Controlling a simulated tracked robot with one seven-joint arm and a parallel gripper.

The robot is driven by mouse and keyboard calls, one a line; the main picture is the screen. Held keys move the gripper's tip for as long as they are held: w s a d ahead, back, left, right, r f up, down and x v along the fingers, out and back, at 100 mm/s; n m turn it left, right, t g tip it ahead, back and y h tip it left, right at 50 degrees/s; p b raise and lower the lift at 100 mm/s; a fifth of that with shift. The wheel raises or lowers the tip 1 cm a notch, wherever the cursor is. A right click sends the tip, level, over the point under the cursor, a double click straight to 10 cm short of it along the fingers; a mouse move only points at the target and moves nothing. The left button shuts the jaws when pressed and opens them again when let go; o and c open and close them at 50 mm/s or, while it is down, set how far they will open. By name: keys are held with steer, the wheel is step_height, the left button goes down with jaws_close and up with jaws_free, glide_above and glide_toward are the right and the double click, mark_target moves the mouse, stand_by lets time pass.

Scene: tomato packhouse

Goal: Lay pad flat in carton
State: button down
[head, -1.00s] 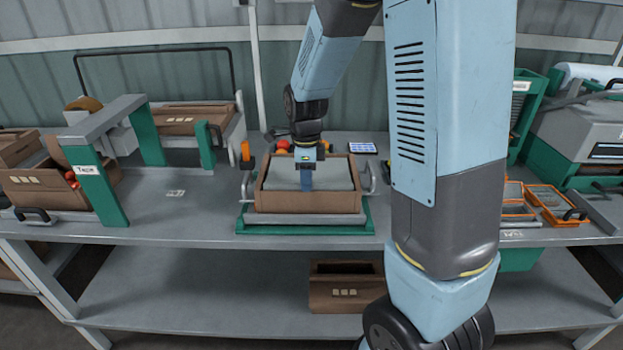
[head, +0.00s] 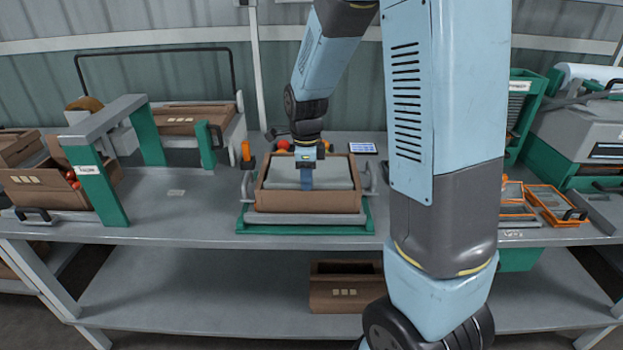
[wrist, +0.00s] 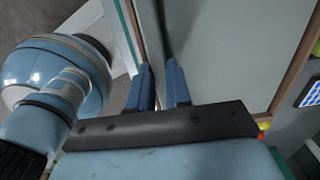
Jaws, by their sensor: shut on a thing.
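The brown carton (head: 290,201) sits open on a grey and green stand on the bench in the head view. The flat grey pad (head: 334,172) is within the carton's walls. My gripper (head: 306,185) points down over the carton, its blue fingers shut on the pad. In the wrist view the fingers (wrist: 162,75) are close together by the pad's edge, and the pad's grey face (wrist: 235,50) fills the upper middle beside the carton wall (wrist: 291,60). Whether the pad touches the carton floor is hidden.
A green tape frame (head: 98,190) stands left, with a carton of tomatoes (head: 45,190) beside it. Orange-rimmed trays (head: 550,203) lie right. Red tomatoes and a small keypad (head: 362,148) are behind the carton. Another carton (head: 345,290) is on the lower shelf.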

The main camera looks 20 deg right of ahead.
steer(key=shift+f, duration=0.15)
steer(key=c, duration=1)
jaws_free()
steer(key=shift+c, duration=1.5)
steer(key=shift+w, duration=0.1)
